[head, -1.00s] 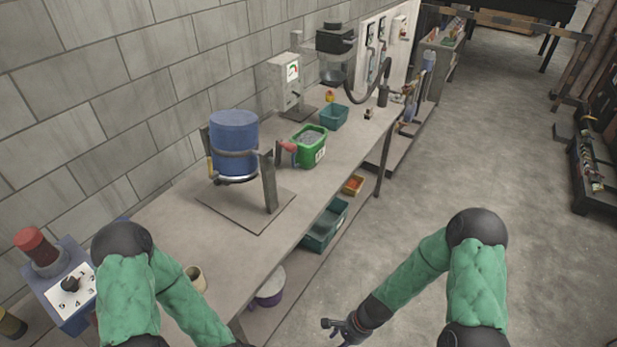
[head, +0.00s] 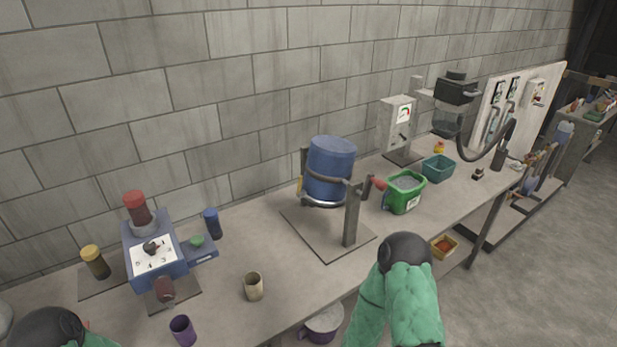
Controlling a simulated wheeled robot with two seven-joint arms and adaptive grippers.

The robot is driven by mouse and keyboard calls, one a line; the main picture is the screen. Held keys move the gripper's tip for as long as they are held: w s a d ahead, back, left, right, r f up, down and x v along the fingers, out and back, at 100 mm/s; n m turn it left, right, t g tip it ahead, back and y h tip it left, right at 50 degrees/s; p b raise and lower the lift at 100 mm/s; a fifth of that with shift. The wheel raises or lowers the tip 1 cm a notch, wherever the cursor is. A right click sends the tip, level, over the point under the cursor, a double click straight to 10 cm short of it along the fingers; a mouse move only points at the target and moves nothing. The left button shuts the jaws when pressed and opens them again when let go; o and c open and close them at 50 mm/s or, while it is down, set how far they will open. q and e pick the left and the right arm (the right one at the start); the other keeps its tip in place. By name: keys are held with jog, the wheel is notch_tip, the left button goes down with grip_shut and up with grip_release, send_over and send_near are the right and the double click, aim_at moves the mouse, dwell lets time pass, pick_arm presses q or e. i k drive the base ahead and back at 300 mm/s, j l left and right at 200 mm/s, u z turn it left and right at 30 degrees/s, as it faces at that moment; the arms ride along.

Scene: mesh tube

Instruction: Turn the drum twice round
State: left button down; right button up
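The blue drum (head: 331,169) sits upright in a metal ring on a stand with grey posts, fixed to a flat base plate (head: 305,232) on the workbench. A red-ended part (head: 379,184), which looks like a handle, sticks out at the right of the stand. My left arm shows only as a dark joint and a little green sleeve in the lower left corner; its gripper is out of the picture. My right arm's green sleeve and dark joint are at the bottom, right of centre; its gripper is also out of the picture.
A blue device with a numbered dial (head: 153,252) stands on the left of the bench, near a tan cup (head: 253,286) and a purple cup (head: 182,330). A green tub (head: 404,191) stands right of the drum, close to the red-ended part. A teal bin (head: 437,168) is beyond it.

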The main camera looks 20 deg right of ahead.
aim_at(329, 165)
jog(key=l+u, duration=0.55)
jog(key=l, duration=0.3)
jog(key=l+u, duration=0.3)
jog(key=k+l+u, duration=0.25)
jog(key=l, duration=0.2)
jog(key=l+u, duration=0.3)
jog(key=k+l+u, duration=0.25)
jog(key=l, duration=0.15)
